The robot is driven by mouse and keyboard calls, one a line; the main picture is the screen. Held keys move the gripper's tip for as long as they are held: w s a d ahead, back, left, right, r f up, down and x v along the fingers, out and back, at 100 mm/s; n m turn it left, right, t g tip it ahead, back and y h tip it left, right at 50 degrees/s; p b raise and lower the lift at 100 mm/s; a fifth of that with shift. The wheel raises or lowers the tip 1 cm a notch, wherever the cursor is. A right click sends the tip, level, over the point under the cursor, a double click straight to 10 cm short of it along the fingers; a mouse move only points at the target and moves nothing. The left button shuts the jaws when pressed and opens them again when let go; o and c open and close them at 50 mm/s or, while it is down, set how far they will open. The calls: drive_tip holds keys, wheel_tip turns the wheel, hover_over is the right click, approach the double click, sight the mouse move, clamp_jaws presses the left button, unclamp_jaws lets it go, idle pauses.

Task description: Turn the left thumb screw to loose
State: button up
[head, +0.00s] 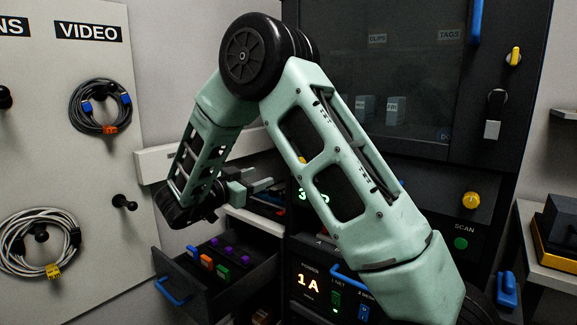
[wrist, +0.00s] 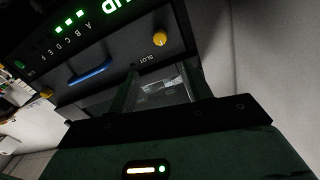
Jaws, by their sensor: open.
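A round yellow knob (wrist: 159,39), which looks like the left thumb screw, sits on a dark panel near the word SLOT in the wrist view. That view is turned, so the panel's left lies towards the picture's right. A second yellow knob (wrist: 20,93) shows at the panel's other end, past a blue handle (wrist: 90,71). My gripper (head: 268,184) is open and points right towards the rack in the head view. My arm hides much of the panel in the head view.
An open drawer (head: 215,280) with coloured plugs juts out below my gripper. The dark rack (head: 385,70) rises behind my arm. Coiled cables (head: 100,106) hang on the pegboard at left. A yellow knob (head: 471,200) is on the rack's right side.

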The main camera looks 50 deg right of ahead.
drive_tip(key=d+p, duration=0.2)
drive_tip(key=d, duration=1.3)
drive_tip(key=shift+w+d, duration=0.25)
drive_tip(key=c, duration=1)
